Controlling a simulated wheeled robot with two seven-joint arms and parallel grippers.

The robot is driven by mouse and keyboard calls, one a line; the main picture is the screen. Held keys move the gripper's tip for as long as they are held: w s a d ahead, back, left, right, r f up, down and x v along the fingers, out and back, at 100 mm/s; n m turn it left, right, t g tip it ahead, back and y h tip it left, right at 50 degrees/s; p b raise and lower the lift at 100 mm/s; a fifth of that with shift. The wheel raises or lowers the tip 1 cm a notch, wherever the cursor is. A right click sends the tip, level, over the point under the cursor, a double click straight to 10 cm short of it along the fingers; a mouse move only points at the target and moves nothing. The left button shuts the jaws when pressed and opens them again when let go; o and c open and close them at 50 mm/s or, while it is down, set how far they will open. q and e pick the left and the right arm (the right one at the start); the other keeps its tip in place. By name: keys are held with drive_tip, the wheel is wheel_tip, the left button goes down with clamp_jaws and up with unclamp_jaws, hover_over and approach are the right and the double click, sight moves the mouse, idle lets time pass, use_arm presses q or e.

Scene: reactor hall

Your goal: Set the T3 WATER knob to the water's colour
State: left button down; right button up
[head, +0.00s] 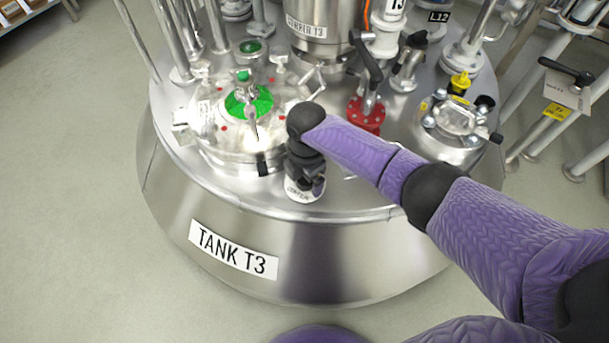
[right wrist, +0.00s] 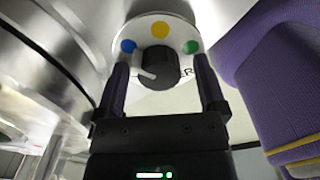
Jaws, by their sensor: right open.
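The T3 WATER knob (right wrist: 158,64) is black, on a white round plate (right wrist: 143,22) with a blue dot (right wrist: 128,46) at left, a yellow dot (right wrist: 160,29) at top and a green dot (right wrist: 191,47) at right. A white pointer (right wrist: 146,73) shows at the knob's lower left, nearest the blue dot's side. My right gripper (right wrist: 161,82) is open, one finger on each side of the knob, with gaps visible. In the head view it hides the knob; the plate's edge (head: 305,194) shows below it. Bright green (head: 248,102) shows through the tank's round glass lid. My left gripper is not in view.
Tank T3 (head: 330,262) has a crowded top. A clamped lid ring (head: 215,150) stands left of my right gripper, and a red-flanged valve (head: 366,115) with a black handle stands behind it at right. The floor at left is clear.

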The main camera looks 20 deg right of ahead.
drive_tip(key=shift+r, duration=0.15)
drive_tip(key=c, duration=0.6)
clamp_jaws()
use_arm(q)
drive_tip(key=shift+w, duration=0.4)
